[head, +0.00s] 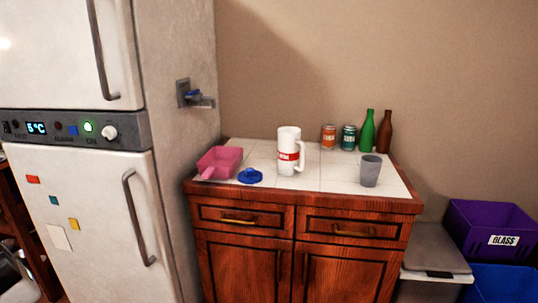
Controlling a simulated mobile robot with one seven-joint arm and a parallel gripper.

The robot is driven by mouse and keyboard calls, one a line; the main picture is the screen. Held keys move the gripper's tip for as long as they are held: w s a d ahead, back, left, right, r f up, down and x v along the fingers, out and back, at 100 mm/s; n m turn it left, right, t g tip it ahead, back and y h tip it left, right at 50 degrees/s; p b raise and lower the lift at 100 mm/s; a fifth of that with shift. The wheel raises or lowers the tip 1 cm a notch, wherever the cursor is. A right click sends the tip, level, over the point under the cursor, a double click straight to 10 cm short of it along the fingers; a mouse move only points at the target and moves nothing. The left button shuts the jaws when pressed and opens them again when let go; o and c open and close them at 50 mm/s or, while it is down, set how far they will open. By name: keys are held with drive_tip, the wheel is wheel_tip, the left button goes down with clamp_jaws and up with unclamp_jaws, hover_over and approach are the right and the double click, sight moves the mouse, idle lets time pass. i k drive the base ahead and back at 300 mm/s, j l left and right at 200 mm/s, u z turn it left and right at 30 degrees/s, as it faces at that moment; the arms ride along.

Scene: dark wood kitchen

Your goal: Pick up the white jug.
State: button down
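The white jug (289,141) stands upright on the white tiled top of the wooden cabinet, near the middle. It has a red label band across its body and a handle on its right side. A round blue lid-like object (249,176) lies on the tiles to its lower left, apart from it. My gripper is not in this view.
A pink scoop-like tray (220,161) lies left of the jug. A grey cup (370,171) stands to its right. Two cans (328,137), a green bottle (367,132) and a brown bottle (385,133) stand behind. A tall fridge (75,205) is at left, a purple crate (485,222) at right.

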sight(289, 142)
drive_tip(key=i+j+z, duration=0.1)
drive_tip(key=i, duration=0.35)
drive_tip(key=i+j+z, duration=0.1)
drive_tip(key=i, duration=0.35)
